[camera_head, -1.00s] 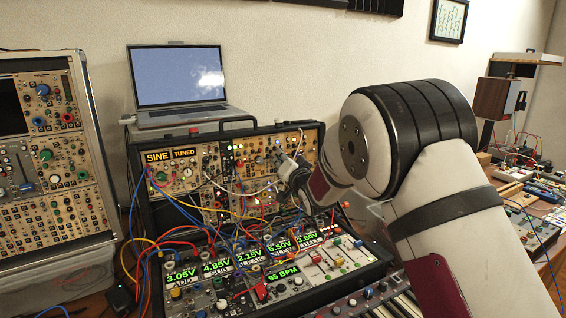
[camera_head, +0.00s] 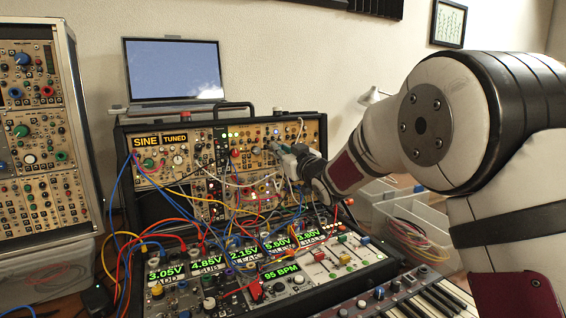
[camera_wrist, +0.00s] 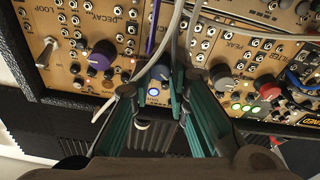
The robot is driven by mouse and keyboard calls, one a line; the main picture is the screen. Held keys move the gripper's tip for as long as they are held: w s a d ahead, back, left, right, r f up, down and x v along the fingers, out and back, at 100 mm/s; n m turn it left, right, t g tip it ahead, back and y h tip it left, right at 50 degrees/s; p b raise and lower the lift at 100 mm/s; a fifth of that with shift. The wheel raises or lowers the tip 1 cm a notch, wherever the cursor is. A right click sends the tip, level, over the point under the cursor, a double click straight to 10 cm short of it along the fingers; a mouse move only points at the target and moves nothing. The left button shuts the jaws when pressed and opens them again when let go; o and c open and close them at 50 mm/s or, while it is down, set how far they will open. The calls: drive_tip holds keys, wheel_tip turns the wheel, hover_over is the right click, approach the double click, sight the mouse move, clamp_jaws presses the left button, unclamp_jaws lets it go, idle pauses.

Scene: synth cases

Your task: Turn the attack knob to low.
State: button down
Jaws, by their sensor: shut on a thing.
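My gripper (camera_wrist: 157,84) is at the upper right of the modular synth case (camera_head: 222,134), where the head view also shows it (camera_head: 279,148). In the wrist view its teal fingers stand on either side of a blue knob (camera_wrist: 158,74), shut on it. A lit button (camera_wrist: 153,92) is just below the knob. No label for this knob is readable, so I cannot confirm that it is the attack knob. A purple knob (camera_wrist: 102,54) under the word DECAY is to the left. The fingers hide part of the panel around the blue knob.
Grey and purple cables hang across the panel near my fingers. A grey knob (camera_wrist: 224,83) and a red knob (camera_wrist: 269,90) are to the right. A laptop (camera_head: 173,75) stands on the case. Clear bins (camera_head: 420,225) are under my arm.

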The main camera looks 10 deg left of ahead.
drive_tip(key=shift+n+g+y+b, duration=0.35)
drive_tip(key=shift+n+b, duration=0.75)
drive_tip(key=shift+n, duration=1.15)
drive_tip(key=shift+n+g+y+b, duration=0.3)
drive_tip(key=shift+n+b, duration=0.8)
drive_tip(key=shift+n, duration=1.45)
drive_tip(key=c, duration=1.5)
unclamp_jaws()
drive_tip(key=v, duration=1.2)
